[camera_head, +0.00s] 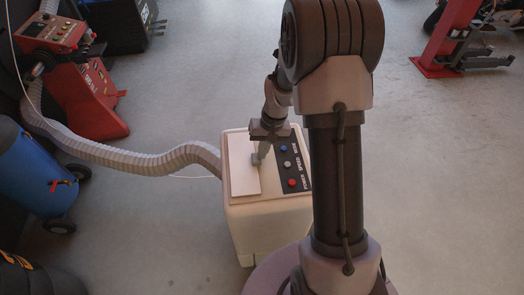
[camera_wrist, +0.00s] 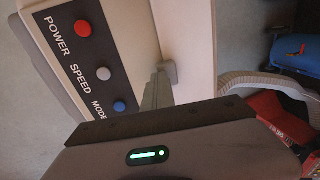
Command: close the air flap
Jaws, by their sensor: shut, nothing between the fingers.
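The air flap appears to be the pale rectangular panel (camera_head: 240,172) on top of a white box unit (camera_head: 262,226). In the wrist view the pale panel (camera_wrist: 195,38) lies to the right of the button strip. I cannot tell whether it is raised or flush. My gripper (camera_head: 258,156) is shut and empty, pointing down over the panel's edge beside the button strip.
A dark strip (camera_head: 293,163) holds red, white and blue buttons marked POWER, SPEED and MODE. A grey corrugated hose (camera_head: 130,157) runs left from the box. A blue tank (camera_head: 38,170) and red equipment (camera_head: 88,100) stand left.

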